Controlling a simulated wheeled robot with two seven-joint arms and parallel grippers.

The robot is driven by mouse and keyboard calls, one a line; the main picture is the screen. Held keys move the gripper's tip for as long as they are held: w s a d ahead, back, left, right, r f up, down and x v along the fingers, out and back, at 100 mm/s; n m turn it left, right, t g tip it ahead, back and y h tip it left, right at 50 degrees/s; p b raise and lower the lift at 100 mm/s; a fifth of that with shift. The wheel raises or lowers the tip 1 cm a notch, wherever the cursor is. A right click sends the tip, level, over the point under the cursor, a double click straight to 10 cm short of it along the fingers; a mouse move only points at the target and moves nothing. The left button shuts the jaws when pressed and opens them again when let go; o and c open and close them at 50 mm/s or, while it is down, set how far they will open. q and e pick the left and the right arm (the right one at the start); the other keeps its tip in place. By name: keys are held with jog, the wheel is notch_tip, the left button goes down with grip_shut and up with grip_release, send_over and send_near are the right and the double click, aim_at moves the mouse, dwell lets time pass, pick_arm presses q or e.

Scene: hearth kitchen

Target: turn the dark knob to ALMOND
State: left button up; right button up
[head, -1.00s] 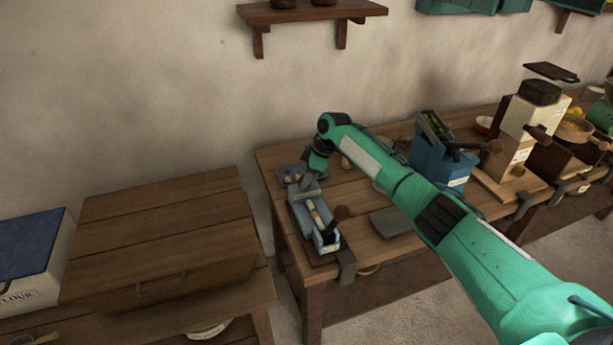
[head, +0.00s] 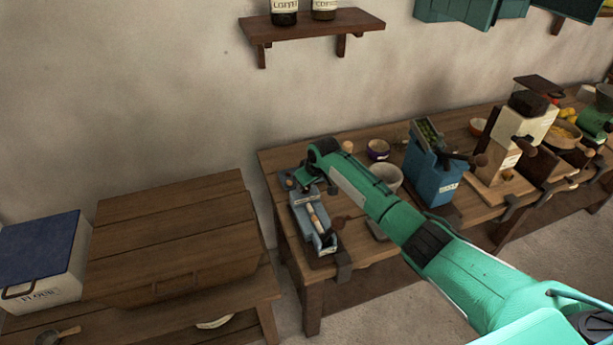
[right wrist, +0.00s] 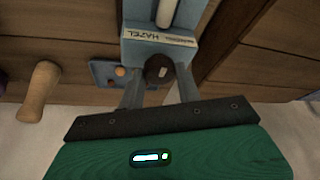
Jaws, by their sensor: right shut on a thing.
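The dark round knob (right wrist: 153,67) is in the right wrist view, on the end of a blue-grey device (right wrist: 208,22). It has a small light mark on its face. A pale label (right wrist: 160,37) beside it reads HAZEL; I cannot read ALMOND anywhere. My right gripper (right wrist: 160,78) is shut on the knob, one finger on each side. In the head view the device (head: 303,213) stands at the left end of the bench. My right arm reaches over its far end and hides the knob there. My left gripper is not in view.
A grey plate with an orange button (right wrist: 108,73) lies beside the knob. A pale bowl (head: 387,175), a blue mill (head: 432,180) and a cream grinder (head: 522,128) stand right on the bench (head: 275,160). A wooden chest (head: 170,225) stands left, across a gap.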

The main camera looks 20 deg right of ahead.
jog(key=m+p, duration=0.1)
jog(key=m+h+p, duration=0.1)
jog(key=m, duration=0.1)
jog(key=m+p, duration=0.1)
jog(key=shift+a+r+m+t+h, duration=0.2)
jog(key=shift+r+m+t+h, duration=0.1)
jog(key=shift+h, duration=0.1)
jog(key=shift+f+m+h+p, duration=0.15)
jog(key=shift+m+h+p, duration=0.35)
jog(key=shift+m, duration=1.5)
jog(key=shift+w+m+h+p, duration=0.1)
jog(key=shift+m+h+p, duration=0.2)
jog(key=o, duration=1)
jog(key=shift+f, duration=0.1)
jog(key=b+v, duration=0.2)
jog(key=v, duration=1.2)
jog(key=shift+w+b, duration=0.25)
jog(key=shift+b, duration=0.15)
jog(key=shift+a+f, duration=0.1)
